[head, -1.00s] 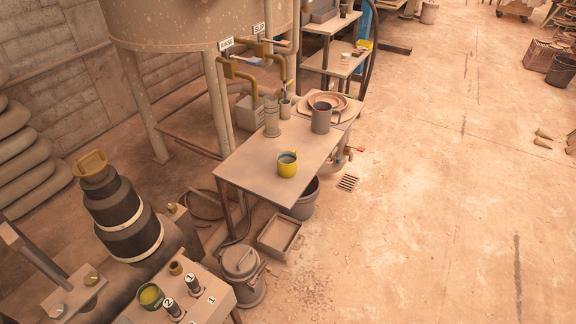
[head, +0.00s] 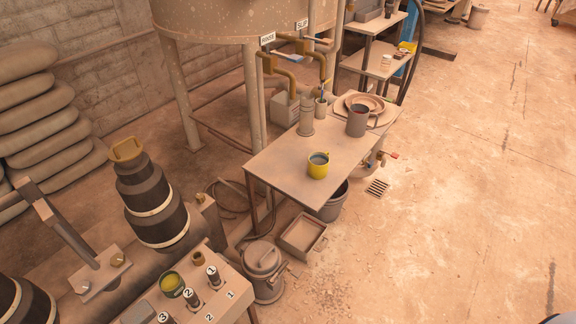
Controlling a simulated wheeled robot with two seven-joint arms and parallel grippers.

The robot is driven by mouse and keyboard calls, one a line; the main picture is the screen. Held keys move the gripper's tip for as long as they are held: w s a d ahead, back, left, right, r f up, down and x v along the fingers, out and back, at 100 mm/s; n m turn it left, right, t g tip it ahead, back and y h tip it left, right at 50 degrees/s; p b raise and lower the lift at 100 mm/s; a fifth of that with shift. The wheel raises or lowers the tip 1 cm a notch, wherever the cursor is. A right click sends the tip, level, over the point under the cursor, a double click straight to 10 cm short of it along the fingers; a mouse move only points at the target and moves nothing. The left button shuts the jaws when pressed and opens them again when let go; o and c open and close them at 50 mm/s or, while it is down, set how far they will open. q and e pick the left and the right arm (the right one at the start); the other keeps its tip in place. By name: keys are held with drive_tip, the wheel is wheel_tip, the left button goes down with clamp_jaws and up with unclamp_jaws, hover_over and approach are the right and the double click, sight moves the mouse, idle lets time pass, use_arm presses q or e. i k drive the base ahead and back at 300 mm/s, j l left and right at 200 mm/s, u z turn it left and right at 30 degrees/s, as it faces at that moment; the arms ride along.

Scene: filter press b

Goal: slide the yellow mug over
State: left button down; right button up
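The yellow mug (head: 318,167) stands upright on the near part of the small table (head: 280,165), close to its right front edge. Its inside looks grey, and its handle seems to be on the upper right side. Neither of my grippers shows in the head view. A dark shape at the bottom right corner is too cut off to identify.
On the same table, a grey mug (head: 357,120), a grey cylinder (head: 306,116), a small cup (head: 321,107) and stacked plates (head: 364,102) stand behind the yellow mug. A bucket (head: 332,203) and a tray (head: 303,236) are below. Open floor (head: 460,200) lies right.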

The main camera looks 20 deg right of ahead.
sight(318, 161)
drive_tip(key=i+l+u, duration=0.15)
drive_tip(key=l+u, duration=0.15)
drive_tip(key=i+l+u, duration=0.25)
drive_tip(key=l, duration=0.35)
drive_tip(key=l+u, duration=0.55)
drive_tip(key=l, duration=0.35)
